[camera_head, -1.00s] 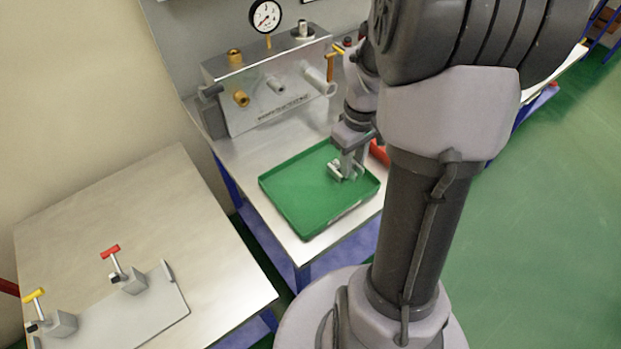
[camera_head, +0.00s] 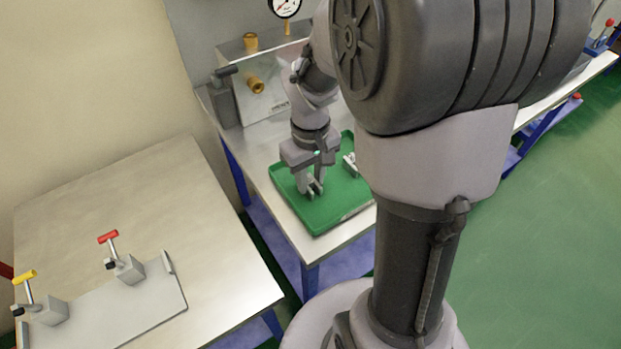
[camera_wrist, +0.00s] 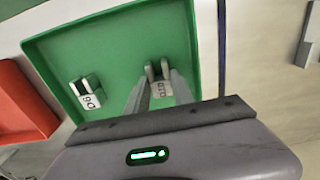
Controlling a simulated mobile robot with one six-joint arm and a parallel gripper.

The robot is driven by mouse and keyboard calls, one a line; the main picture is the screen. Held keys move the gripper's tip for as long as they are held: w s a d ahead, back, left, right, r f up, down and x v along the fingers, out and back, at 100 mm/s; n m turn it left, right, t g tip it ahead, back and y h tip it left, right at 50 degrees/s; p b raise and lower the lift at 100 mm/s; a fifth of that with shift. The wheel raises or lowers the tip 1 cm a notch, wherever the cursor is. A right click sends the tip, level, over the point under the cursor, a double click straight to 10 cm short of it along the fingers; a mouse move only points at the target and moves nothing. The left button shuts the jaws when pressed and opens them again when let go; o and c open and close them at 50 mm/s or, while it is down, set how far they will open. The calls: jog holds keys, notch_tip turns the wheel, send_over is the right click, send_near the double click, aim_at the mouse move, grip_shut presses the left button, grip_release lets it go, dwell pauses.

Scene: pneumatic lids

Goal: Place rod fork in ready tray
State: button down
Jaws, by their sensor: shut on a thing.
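My gripper (camera_head: 312,190) points down over the middle of the green tray (camera_head: 342,222). It is shut on a small pale grey rod fork (camera_wrist: 161,88), which has two prongs and a dark-marked white label. I cannot tell whether this fork touches the tray floor. The tray's green wall also shows in the wrist view (camera_wrist: 203,50). A second, similar fork (camera_head: 350,164) lies in the tray, towards its back right. In the wrist view this other fork (camera_wrist: 87,92) is left of my fingers, apart from them.
A red tray (camera_wrist: 22,103) stands beside the green one. Behind is a grey block with brass fittings (camera_head: 256,86) and a gauge (camera_head: 285,6). The left table holds a grey plate (camera_head: 110,312) with red-handled (camera_head: 125,268) and yellow-handled (camera_head: 45,308) clamps.

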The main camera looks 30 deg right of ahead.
jog(key=c, duration=1.1)
grip_release()
jog(key=shift+f, duration=0.1)
jog(key=shift+r+p, duration=0.3)
jog(key=shift+r, duration=0.1)
notch_tip(320, 180, up, 13)
jog(key=p, duration=0.6)
jog(key=s+a+r+m+t, duration=0.1)
jog(key=s+a+r+t, duration=0.1)
jog(key=s+a, duration=0.2)
jog(key=s+a+r+m+t+y, duration=0.1)
jog(key=s+a+r+m+t, duration=0.1)
jog(key=a, duration=0.3)
jog(key=s+a+r+m+t+y, duration=0.1)
jog(key=s+a+r, duration=0.1)
jog(key=s+a, duration=0.2)
jog(key=shift+s+a+r+m+t+b, duration=0.15)
jog(key=shift+s+r+m+t+b, duration=0.05)
jog(key=shift+s, duration=0.2)
jog(key=shift+s+a+r+m+t+b, duration=0.1)
jog(key=shift+s+r+m+t+b, duration=0.1)
jog(key=shift+s, duration=0.2)
jog(key=shift+f, duration=0.1)
